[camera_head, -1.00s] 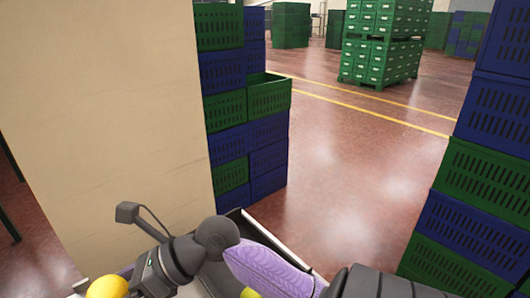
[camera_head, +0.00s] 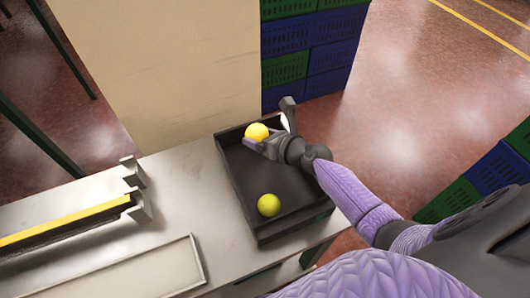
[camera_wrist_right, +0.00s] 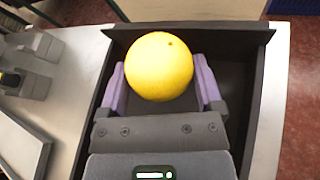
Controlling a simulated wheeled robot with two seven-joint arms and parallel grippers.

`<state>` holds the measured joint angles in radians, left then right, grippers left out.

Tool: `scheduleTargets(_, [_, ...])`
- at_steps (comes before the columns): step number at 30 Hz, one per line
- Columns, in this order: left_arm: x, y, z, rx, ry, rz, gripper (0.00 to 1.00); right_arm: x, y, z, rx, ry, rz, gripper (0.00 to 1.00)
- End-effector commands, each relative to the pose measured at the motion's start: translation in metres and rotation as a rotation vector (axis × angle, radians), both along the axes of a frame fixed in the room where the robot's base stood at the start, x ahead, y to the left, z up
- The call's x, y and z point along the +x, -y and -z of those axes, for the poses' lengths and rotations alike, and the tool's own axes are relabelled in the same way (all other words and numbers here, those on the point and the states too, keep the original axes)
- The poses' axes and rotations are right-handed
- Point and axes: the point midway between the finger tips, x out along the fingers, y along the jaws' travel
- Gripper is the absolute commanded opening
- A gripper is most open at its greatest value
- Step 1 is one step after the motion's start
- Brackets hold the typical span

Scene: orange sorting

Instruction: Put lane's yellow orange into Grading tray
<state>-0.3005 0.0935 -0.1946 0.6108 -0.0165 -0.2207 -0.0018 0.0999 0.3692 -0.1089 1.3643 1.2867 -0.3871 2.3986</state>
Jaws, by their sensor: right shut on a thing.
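A yellow orange (camera_head: 256,132) is held between the purple fingers of my right gripper (camera_head: 258,140), over the far end of the black tray. In the right wrist view the orange (camera_wrist_right: 159,66) sits between both fingers (camera_wrist_right: 160,85), with the tray (camera_wrist_right: 250,95) around and beneath it. I cannot tell whether the orange touches the tray floor. The black tray (camera_head: 234,185), which I take as the Grading tray, stands at the bench's right end. A yellow-green orange (camera_head: 269,205) lies in its near part. My left gripper is not in view.
The grey bench (camera_head: 185,185) carries a lane with a yellow strip (camera_head: 65,222) and grey end blocks (camera_head: 136,190), plus a flat pale panel (camera_head: 140,275). A beige pillar (camera_head: 160,70) and blue and green crates (camera_head: 300,45) stand behind. More crates (camera_head: 500,170) stand right.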

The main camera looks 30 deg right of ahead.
Motion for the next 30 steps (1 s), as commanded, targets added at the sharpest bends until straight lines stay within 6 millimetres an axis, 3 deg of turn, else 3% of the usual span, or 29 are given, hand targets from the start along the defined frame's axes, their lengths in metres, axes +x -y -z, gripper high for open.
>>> scheduleTargets(6, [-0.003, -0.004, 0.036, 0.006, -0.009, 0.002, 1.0, 0.0, 0.0, 0.042, 0.001, -0.001, 0.0, 0.21])
scheduleTargets(17, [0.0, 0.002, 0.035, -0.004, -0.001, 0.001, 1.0, 0.0, 0.0, 0.041, 0.0, 0.001, 0.0, 0.21])
scheduleTargets(18, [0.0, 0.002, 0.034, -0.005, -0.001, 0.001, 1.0, 0.0, 0.0, 0.04, 0.0, 0.0, 0.0, 0.9])
scheduleTargets(19, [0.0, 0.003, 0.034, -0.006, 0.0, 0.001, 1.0, 0.0, 0.0, 0.04, 0.0, 0.0, 0.0, 0.97])
scheduleTargets(20, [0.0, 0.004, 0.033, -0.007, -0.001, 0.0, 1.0, 0.0, 0.0, 0.04, 0.0, 0.0, 0.0, 1.0])
scheduleTargets(30, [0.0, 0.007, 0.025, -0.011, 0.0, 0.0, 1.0, -0.007, 0.002, 0.031, 0.001, -0.001, 0.0, 1.0])
